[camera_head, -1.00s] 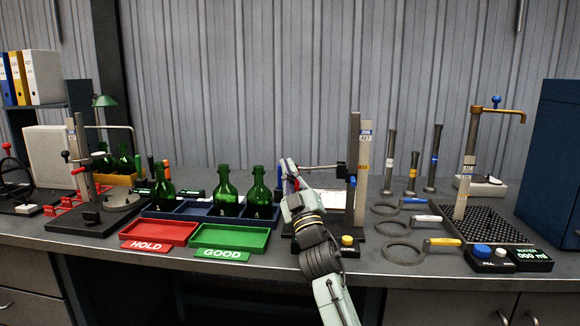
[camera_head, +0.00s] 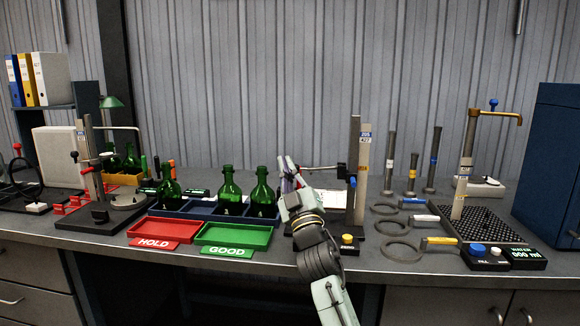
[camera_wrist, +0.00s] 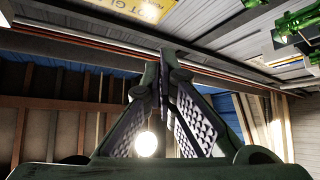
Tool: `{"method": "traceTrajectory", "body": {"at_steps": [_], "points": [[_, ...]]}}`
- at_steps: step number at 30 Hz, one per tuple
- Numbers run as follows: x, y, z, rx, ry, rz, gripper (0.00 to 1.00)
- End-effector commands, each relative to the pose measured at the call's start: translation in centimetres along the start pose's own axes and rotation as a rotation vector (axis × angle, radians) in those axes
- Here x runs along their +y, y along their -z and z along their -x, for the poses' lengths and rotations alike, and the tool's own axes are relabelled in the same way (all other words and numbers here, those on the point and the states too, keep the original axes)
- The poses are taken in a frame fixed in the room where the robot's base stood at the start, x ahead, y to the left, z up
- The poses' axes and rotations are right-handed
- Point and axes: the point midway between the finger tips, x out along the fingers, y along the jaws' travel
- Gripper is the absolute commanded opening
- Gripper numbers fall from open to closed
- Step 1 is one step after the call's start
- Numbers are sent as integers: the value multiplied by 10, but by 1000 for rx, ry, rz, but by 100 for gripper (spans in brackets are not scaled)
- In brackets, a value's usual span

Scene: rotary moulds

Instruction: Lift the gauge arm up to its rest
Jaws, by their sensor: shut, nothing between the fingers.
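The gauge stand (camera_head: 355,150) is a tall grey post on a dark base, right of the middle of the head view. The rest cannot be made out.
Green bottles (camera_head: 230,190) stand in a blue rack to the left, behind the red HOLD tray (camera_head: 163,231) and green GOOD tray (camera_head: 233,235). Ring-handled tools (camera_head: 400,249) lie right of the stand. A second stand (camera_head: 90,170) is far left.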

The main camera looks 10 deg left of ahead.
Motion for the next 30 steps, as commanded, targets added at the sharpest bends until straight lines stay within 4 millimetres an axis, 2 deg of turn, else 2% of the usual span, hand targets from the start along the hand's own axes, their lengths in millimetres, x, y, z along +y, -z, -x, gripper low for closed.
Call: {"method": "traceTrajectory", "body": {"at_steps": [1,6,12,25,28,30], "points": [[-5,-6,17,-3,-1,-1,0],[-8,-4,50,-2,0,-1,0],[-10,-2,68,-2,1,-2,0],[-10,-1,71,-1,1,-2,0],[-24,18,67,31,14,-29,0],[-43,45,62,79,31,-69,0]]}}
